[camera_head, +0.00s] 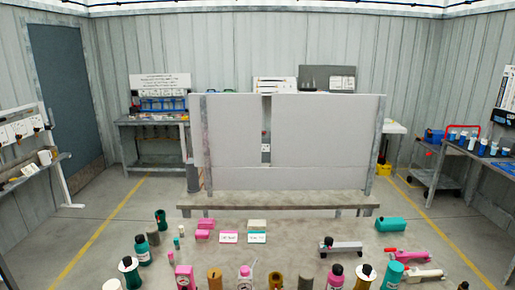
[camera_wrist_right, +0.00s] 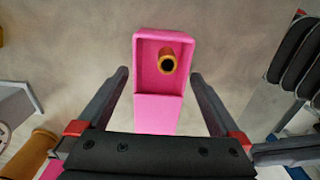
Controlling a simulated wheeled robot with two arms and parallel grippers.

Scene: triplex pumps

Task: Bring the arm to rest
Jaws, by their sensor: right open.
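My right gripper (camera_wrist_right: 160,74) is open in the right wrist view, its two dark fingers apart with red parts at their bases. A pink open-topped box-like part (camera_wrist_right: 155,112) lies beyond and between the fingers, with a gap on either side. A brass-coloured tube (camera_wrist_right: 167,62) with a dark hole shows inside its recess. Neither gripper shows in the head view, and my left gripper is not seen.
In the head view a worktable (camera_head: 290,240) carries several pump parts, among them a teal cylinder (camera_head: 391,224), a pink pump-like part (camera_head: 185,277) and a grey fixture (camera_head: 341,247). Tall pale panels (camera_head: 330,135) stand behind. Side benches flank the floor.

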